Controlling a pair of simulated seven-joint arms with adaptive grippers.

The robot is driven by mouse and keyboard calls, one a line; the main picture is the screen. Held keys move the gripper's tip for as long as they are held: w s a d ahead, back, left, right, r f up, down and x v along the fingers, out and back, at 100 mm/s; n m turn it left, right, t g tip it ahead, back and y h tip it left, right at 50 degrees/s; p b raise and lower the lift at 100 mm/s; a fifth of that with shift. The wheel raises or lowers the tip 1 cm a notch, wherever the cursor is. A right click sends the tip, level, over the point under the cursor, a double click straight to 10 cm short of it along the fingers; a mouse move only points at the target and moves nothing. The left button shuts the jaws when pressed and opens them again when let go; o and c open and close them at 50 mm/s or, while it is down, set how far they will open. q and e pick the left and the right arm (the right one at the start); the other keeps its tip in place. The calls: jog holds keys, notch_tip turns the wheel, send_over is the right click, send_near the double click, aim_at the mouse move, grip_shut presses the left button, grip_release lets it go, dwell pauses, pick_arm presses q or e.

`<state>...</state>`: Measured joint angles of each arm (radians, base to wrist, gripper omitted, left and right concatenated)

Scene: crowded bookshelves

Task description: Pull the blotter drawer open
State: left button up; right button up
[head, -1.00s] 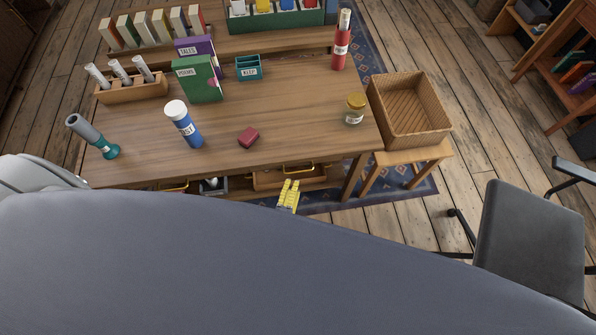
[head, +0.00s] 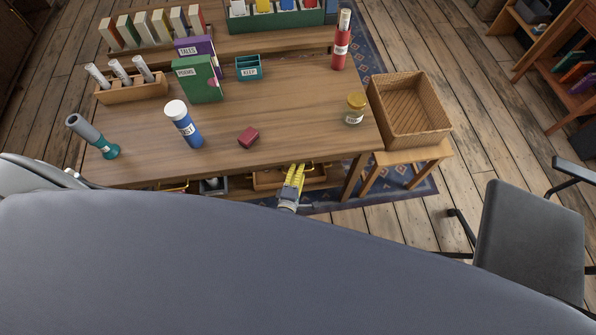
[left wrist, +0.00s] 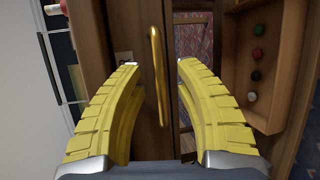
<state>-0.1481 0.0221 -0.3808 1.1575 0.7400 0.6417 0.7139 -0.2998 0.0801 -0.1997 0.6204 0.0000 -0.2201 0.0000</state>
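A wooden drawer front (left wrist: 142,45) with a brass bar handle (left wrist: 156,85) is close up in the left wrist view. A small label beside the handle is too small to read, so I cannot confirm it is the blotter drawer. My left gripper (head: 295,168) has yellow fingers and is at the desk's front edge. In the left wrist view its fingers (left wrist: 158,63) are apart, one on each side of the handle. I cannot tell whether they touch it. My right gripper is in neither view.
Another brass handle (head: 173,186) and a grey compartment (head: 213,186) show to the left. A wicker basket (head: 408,108) and an office chair (head: 530,240) stand to the right.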

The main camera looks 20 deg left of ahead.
pick_arm(q)
jog(key=shift+c, duration=0.2)
grip_shut()
jog(key=s+d, duration=0.3)
jog(key=s, duration=0.3)
jog(key=s+d, duration=0.3)
jog(key=s, duration=0.4)
jog(key=shift+s+d, duration=0.3)
jog(key=shift+o, duration=0.2)
grip_release()
jog(key=shift+w, duration=0.1)
